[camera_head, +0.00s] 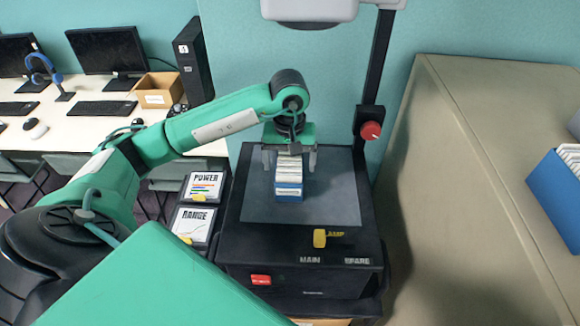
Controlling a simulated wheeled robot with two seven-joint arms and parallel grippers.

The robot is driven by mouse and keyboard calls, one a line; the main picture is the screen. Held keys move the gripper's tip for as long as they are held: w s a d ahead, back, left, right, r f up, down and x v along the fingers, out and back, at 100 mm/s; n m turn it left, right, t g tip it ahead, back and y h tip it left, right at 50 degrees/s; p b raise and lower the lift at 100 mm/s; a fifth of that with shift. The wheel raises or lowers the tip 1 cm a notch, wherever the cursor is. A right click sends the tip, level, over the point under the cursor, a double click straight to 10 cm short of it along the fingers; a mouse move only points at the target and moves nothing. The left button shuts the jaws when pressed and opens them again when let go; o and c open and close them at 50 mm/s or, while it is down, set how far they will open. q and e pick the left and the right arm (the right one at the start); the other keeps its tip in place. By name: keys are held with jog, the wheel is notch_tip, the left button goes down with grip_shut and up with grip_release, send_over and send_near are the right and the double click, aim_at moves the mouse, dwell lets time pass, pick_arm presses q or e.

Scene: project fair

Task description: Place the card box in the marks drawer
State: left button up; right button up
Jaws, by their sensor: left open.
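A small blue card box (289,190) full of upright white cards stands on the grey glass top of a black overhead projector (330,205). My left gripper (290,160) points down over it. Its fingers are open, one on each side of the cards at the box's far end; I cannot tell whether they touch it. My right gripper is not in view. No drawer marked as the marks drawer can be made out.
The projector's post with a red knob (371,131) rises behind right. POWER (204,186) and RANGE (193,224) cards lie left. A beige cabinet (455,200) with a blue box (560,197) stands right. A desk (70,125) with monitors is back left.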

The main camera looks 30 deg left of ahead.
pick_arm(q)
jog(key=shift+f+p, duration=0.7)
jog(key=shift+f, duration=0.95)
jog(key=c, duration=1.3)
jog(key=shift+r, duration=0.1)
